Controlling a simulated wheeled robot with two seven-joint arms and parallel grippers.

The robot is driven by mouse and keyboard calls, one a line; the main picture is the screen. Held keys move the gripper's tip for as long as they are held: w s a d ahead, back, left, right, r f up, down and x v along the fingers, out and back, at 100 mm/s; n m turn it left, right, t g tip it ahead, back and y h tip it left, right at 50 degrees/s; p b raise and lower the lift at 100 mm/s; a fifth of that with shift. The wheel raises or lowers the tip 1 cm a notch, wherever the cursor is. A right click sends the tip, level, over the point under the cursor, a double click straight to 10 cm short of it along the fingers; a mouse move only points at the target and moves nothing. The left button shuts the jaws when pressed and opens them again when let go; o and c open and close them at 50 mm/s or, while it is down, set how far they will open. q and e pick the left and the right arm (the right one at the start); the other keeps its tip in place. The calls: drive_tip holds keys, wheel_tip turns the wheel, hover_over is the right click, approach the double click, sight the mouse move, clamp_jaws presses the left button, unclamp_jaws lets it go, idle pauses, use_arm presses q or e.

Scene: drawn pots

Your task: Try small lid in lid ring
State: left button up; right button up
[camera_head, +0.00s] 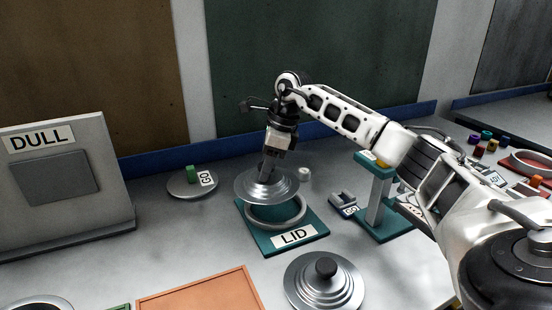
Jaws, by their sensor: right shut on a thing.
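My right gripper (268,172) reaches down from above and is shut on a small silver lid (254,188). The fingers cover the lid's middle, where its knob would be. The lid hangs about level over the far part of the lid ring (291,217). The ring is a grey hoop on a teal base labelled LID (311,239). The ring's near part shows in front of the lid. I cannot tell whether the lid touches the ring. My left gripper is not in view.
A stepped silver lid with a dark knob (325,282) lies in front. A round plate with a green block (192,184) stands behind left. A DULL board (60,180) stands at left, an orange tray (200,292) in front, a teal stand (377,205) at right.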

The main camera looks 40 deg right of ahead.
sight(276, 171)
drive_tip(key=d+m, duration=0.2)
drive_tip(key=d, duration=0.1)
drive_tip(key=shift+w+r+m+h, duration=0.1)
drive_tip(key=shift+r+m+h, duration=0.2)
drive_tip(key=shift+m, duration=0.1)
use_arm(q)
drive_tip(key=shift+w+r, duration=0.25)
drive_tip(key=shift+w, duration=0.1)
use_arm(e)
drive_tip(key=shift+t, duration=0.3)
